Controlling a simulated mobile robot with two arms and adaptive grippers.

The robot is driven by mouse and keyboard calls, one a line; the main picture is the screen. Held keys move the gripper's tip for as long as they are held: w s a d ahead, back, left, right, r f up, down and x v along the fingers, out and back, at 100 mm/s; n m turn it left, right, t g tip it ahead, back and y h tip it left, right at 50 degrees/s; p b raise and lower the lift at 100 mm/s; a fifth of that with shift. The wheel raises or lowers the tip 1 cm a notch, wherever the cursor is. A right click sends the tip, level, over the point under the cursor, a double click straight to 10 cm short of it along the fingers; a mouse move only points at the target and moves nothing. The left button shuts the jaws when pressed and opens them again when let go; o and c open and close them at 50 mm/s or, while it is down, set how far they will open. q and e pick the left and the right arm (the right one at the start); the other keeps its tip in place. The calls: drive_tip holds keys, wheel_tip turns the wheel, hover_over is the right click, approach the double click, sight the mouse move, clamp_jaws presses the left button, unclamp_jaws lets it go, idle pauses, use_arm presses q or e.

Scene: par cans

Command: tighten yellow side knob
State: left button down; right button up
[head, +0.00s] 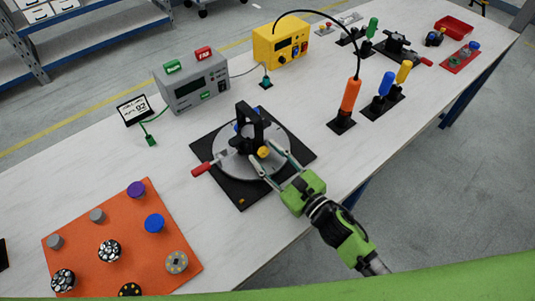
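The yellow side knob (263,152) sits low on the near side of a black upright bracket (247,128). The bracket stands on a round grey disc (232,166) on a black square base (292,137). My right gripper (261,150) reaches in from the lower right. Its two fingers are spread, one on each side of the yellow knob, and gaps seem to show between fingers and knob. Contact cannot be told for sure. A red-handled lever (202,169) sticks out at the disc's left. My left gripper is not in view.
An orange mat (82,240) with several knobs and discs lies at the lower left. A grey meter box (190,80) and a yellow box (281,41) stand behind the fixture. An orange-handled tool (350,95) stands to the right. White table is clear around the base.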

drive_tip(key=shift+c, duration=0.3)
clamp_jaws()
drive_tip(key=shift+m, duration=3.5)
drive_tip(key=shift+o, duration=0.3)
unclamp_jaws()
